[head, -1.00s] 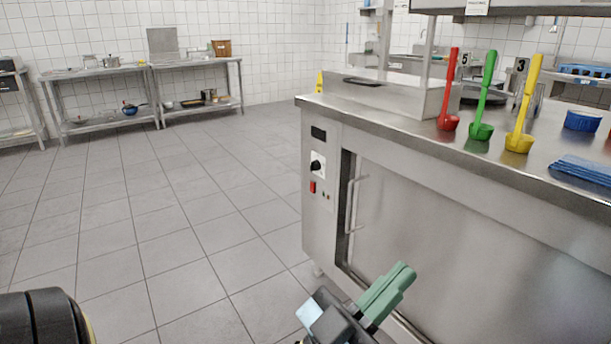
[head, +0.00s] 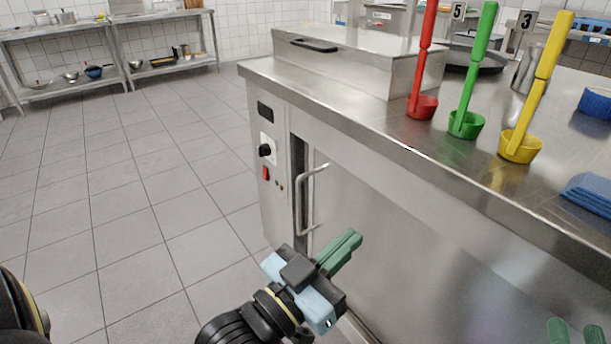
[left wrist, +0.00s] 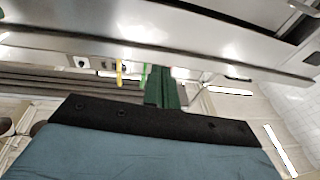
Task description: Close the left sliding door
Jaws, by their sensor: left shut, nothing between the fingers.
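The left sliding door (head: 375,225) is a plain steel panel in the front of the counter cabinet, with a vertical bar handle (head: 304,205) near its left edge. A dark narrow gap (head: 297,170) shows between the cabinet's left frame and the door. My left gripper (head: 350,240) has its green fingers together, empty, in front of the door, to the right of and below the handle. I see no contact with the handle. Its green fingers also show in the left wrist view (left wrist: 163,88). My right gripper (head: 576,333) shows two separated green fingertips at the bottom right edge.
The steel counter top (head: 370,120) overhangs the door. Red (head: 421,107), green (head: 466,123) and yellow (head: 520,146) ladles and blue cloths (head: 590,195) are on it. A control knob (head: 264,151) is left of the door. The tiled floor (head: 150,200) at left is clear.

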